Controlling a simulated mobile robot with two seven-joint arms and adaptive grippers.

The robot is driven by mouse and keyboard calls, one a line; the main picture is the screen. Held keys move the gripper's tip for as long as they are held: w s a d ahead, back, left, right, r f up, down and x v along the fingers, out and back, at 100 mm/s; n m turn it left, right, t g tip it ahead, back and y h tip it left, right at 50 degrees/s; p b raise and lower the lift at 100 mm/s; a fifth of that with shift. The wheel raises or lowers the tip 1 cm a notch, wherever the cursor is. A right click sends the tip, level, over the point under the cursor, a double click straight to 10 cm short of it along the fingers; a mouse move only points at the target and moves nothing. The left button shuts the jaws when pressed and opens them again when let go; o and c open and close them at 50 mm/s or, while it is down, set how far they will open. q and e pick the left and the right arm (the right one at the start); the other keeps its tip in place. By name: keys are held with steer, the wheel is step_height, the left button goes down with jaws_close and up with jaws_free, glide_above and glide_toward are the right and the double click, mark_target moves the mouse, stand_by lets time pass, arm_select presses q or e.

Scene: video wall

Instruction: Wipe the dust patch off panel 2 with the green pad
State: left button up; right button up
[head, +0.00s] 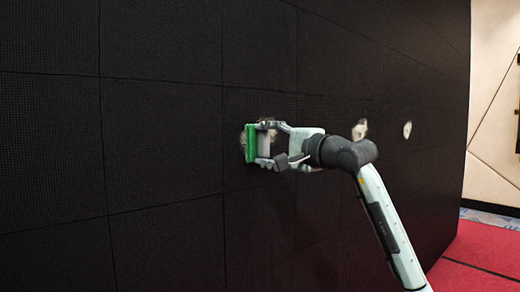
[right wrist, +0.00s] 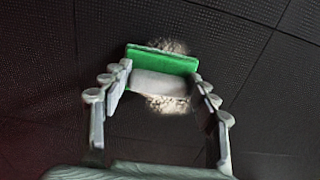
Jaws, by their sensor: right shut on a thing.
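The green pad (head: 250,143) is held upright at the dark video wall, by its pale grey back or handle. My right gripper (head: 267,145) is shut on it; in the right wrist view the fingers (right wrist: 160,84) stand on both sides of the grey part, with the green pad (right wrist: 160,60) beyond. A pale, speckled dust patch (right wrist: 170,105) shows above and below the pad in that view, partly hidden by it. The pad is at or very near the wall; contact is not clear. Panel numbers are not visible. My left gripper is not in view.
Two more pale patches, a nearer one (head: 360,130) and a farther one (head: 407,130), are on the wall to the right. The black wall (head: 160,140) is divided by thin seams and is clear at left. Red carpet (head: 480,255) lies at lower right.

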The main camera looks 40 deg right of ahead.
steer(key=shift+w+d+b, duration=0.25)
steer(key=shift+d+b, duration=0.45)
steer(key=shift+d, duration=1.35)
steer(key=shift+w+d+b, duration=0.2)
steer(key=shift+d+b, duration=0.5)
steer(key=shift+d, duration=1.3)
steer(key=shift+a, duration=0.1)
